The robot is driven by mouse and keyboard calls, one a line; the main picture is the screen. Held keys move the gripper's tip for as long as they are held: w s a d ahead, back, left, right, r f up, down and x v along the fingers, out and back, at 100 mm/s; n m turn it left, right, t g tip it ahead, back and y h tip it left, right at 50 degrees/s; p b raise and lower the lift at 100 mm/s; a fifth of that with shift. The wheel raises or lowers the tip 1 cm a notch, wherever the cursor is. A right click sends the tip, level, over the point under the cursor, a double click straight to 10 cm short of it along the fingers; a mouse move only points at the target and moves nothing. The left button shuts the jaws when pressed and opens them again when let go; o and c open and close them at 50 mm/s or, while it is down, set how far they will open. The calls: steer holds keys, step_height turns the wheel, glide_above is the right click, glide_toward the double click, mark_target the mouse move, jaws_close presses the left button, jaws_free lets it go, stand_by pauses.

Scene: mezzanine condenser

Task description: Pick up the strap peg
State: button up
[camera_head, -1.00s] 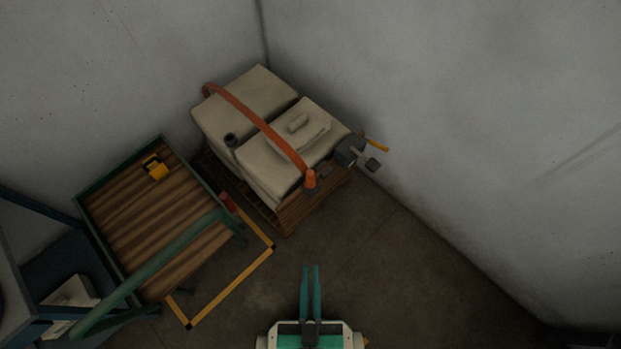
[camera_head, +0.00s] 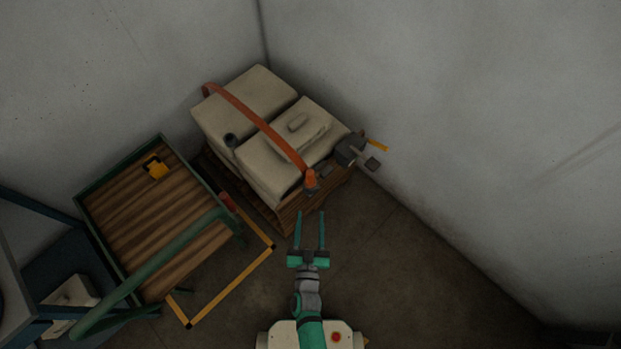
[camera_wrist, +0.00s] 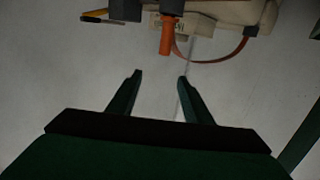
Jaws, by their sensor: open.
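The strap peg (camera_head: 311,180) is a short orange piece at the lower end of the orange strap (camera_head: 259,122), at the front corner of the beige load on the pallet. In the wrist view the orange peg (camera_wrist: 167,36) hangs in the upper middle, beyond the fingertips. My gripper (camera_head: 309,213) is open and empty, just below the peg in the head view and apart from it. Its two green fingers also show in the wrist view (camera_wrist: 160,75), with the peg seen between and above them.
The beige load (camera_head: 285,160) sits on a wooden pallet (camera_head: 291,215) in the wall corner. A dark fitting (camera_head: 350,150) with a yellow handle (camera_head: 378,146) juts from its right side. A green-framed cart (camera_head: 150,215) stands left, a yellow floor frame (camera_head: 232,286) beside it. Floor at right is clear.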

steer(key=m+h, duration=0.1)
steer(key=h, duration=0.1)
glide_toward(307, 179)
steer(key=w+d, duration=0.1)
steer(key=w, duration=0.2)
steer(key=shift+w+a+f, duration=0.1)
steer(key=shift+w, duration=0.7)
steer(key=w, duration=0.3)
steer(key=w+d, duration=0.1)
steer(key=shift+w, duration=0.35)
steer(key=w, duration=0.3)
steer(key=w+d+r, duration=0.1)
steer(key=shift+w+d, duration=0.15)
steer(key=shift+w, duration=0.15)
steer(key=shift+w+d, duration=0.1)
steer(key=shift+w, duration=0.3)
steer(key=shift+d, duration=0.3)
steer(key=shift+a, duration=0.4)
steer(key=shift+c, duration=1.3)
steer(key=shift+s+a, duration=0.1)
steer(key=c, duration=0.5)
jaws_close()
